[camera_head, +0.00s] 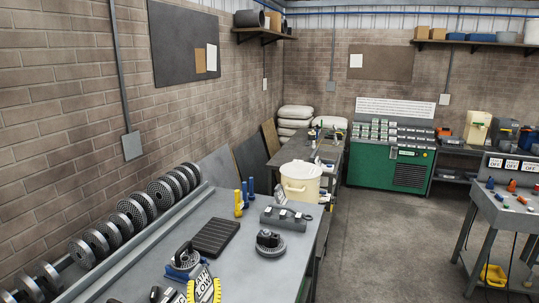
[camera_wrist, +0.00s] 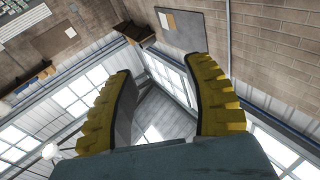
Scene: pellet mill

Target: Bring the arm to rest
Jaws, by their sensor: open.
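My gripper (camera_wrist: 165,68) shows in the wrist view with two yellow-and-black ribbed fingers spread wide apart. Nothing is between the fingers. Behind them are the upper brick walls, windows and roof, and the picture is strongly tilted.
A grey workbench (camera_head: 225,220) at the front left holds a black ribbed block (camera_head: 215,237), yellow and blue upright pieces and a round dark part (camera_head: 270,243). A row of ring dies lines the wall. A cream bucket (camera_head: 300,182) and green cabinet (camera_head: 390,160) stand beyond. Floor at centre right is clear.

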